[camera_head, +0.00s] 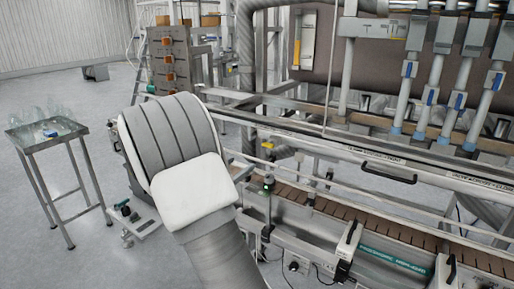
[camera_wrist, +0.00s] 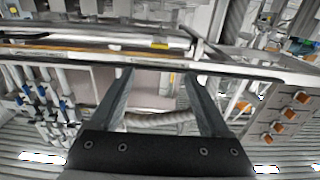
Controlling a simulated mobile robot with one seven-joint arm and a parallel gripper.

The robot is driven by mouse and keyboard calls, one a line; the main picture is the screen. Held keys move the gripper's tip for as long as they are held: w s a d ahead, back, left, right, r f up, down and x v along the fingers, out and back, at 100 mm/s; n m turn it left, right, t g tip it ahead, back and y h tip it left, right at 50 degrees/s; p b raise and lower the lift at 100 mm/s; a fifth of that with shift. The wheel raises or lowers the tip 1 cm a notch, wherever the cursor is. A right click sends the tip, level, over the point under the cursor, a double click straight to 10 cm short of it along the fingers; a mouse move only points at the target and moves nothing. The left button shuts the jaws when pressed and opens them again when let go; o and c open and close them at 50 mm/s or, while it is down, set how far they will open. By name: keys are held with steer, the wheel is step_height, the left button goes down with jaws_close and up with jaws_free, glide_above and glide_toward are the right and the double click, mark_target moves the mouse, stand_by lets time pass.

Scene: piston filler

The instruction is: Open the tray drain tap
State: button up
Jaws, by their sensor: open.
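My gripper (camera_wrist: 158,76) shows in the wrist view with its two dark fingers spread apart and nothing between them. In the head view my gripper is not visible; my grey and white arm fills the left middle. I cannot clearly pick out the tray drain tap. A small yellow part (camera_head: 268,145) sits on the side of the filling machine (camera_head: 390,176), just right of my arm; I cannot tell whether it is the tap. A yellow patch (camera_wrist: 160,45) also shows on a rail beyond the fingertips in the wrist view, apart from them.
A brown slatted conveyor (camera_head: 395,231) runs along the machine's front, with rails above it. Several filling nozzles (camera_head: 433,95) with blue parts stand at the right. A small metal table (camera_head: 36,142) with clear items stands left. Floor (camera_head: 130,255) is open at lower left.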

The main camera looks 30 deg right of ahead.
mark_target(267, 146)
steer(key=x, duration=1.7)
jaws_close()
